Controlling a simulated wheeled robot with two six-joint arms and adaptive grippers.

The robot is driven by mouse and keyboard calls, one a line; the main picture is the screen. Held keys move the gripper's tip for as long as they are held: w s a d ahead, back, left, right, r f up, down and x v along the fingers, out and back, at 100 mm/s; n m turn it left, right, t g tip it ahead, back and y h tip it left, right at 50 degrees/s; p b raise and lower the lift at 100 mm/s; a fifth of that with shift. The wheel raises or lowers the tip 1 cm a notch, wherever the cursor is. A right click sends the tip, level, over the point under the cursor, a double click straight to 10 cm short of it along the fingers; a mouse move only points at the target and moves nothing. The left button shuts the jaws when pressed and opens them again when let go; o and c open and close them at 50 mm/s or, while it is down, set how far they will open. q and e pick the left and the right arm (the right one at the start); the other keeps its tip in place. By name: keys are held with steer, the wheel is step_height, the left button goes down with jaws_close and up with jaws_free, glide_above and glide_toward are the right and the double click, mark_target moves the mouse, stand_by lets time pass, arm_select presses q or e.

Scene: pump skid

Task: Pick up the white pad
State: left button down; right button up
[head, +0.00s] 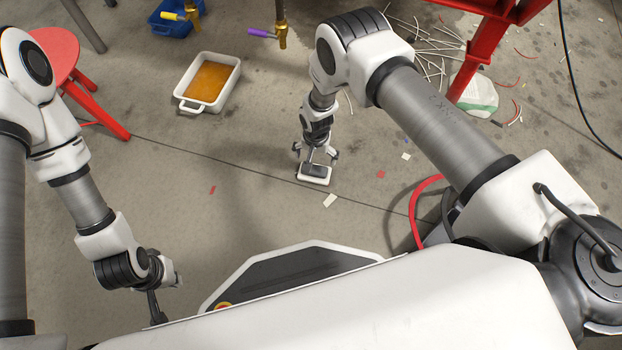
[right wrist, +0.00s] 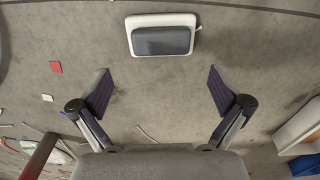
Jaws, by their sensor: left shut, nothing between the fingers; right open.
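The white pad (head: 314,174) is a small rounded block that lies on the concrete floor, in the middle of the head view. In the right wrist view the white pad (right wrist: 162,21) has a dark grey panel and lies at the top, beyond my fingertips. My right gripper (head: 316,156) is just above it in the head view. In the right wrist view the right gripper (right wrist: 160,90) has its fingers spread wide and empty. My left gripper (head: 158,314) is low at the left of the head view, shut and empty, partly hidden near my base.
A white tray of orange liquid (head: 208,82) stands on the floor behind and left. A red stool (head: 60,58) is at the left, a blue bin (head: 176,20) at the back. A red frame (head: 484,52) and loose cables (head: 432,55) lie at the back right. Small scraps dot the floor.

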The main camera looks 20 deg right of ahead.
mark_target(315, 169)
step_height(315, 169, down, 8)
steer(key=b, duration=0.4)
steer(key=shift+w, duration=0.1)
steer(key=shift+r, duration=0.2)
steer(key=shift+c, duration=0.7)
steer(key=c, duration=0.8)
